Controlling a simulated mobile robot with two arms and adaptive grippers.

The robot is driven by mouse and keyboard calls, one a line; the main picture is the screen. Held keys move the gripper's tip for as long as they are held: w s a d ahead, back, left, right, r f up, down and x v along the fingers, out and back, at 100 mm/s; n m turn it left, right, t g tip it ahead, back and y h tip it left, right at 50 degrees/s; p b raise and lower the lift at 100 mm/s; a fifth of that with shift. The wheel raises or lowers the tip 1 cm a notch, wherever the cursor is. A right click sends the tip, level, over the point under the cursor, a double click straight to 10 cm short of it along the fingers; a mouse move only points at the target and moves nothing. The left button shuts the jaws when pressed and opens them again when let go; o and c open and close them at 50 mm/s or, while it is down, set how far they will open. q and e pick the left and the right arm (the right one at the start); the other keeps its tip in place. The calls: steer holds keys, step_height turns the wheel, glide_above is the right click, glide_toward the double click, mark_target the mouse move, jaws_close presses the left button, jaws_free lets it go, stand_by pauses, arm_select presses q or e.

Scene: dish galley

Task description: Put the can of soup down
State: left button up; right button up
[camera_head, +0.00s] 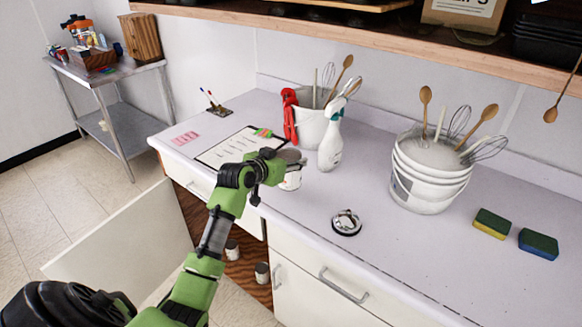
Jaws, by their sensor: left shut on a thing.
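My left gripper (281,167) is shut on the can of soup (291,182), a pale can with a grey top. The arm and gripper cover part of the can. The can is upright at the counter (290,230), between the clipboard (232,148) and the white spray bottle (330,145). I cannot tell whether its base touches the surface. My right gripper does not show.
White buckets with utensils (425,185) stand behind and right. A round metal item (346,222) lies in front, with two sponges (492,223) (538,243) at right. The cabinet below is open, with cans (232,250) inside. Counter between the metal item and sponges is clear.

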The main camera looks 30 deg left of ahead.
arm_select(q)
steer(key=shift+w+f, duration=0.45)
steer(key=shift+w, duration=0.05)
steer(key=f, duration=0.1)
steer(key=f+p, duration=0.1)
steer(key=f, duration=0.1)
steer(key=shift+w, duration=0.2)
steer(key=shift+f, duration=0.2)
steer(key=shift+a+f, duration=0.1)
steer(key=shift+f, duration=0.1)
steer(key=o, duration=1.5)
steer(key=shift+f, duration=0.15)
steer(key=shift+s, duration=0.1)
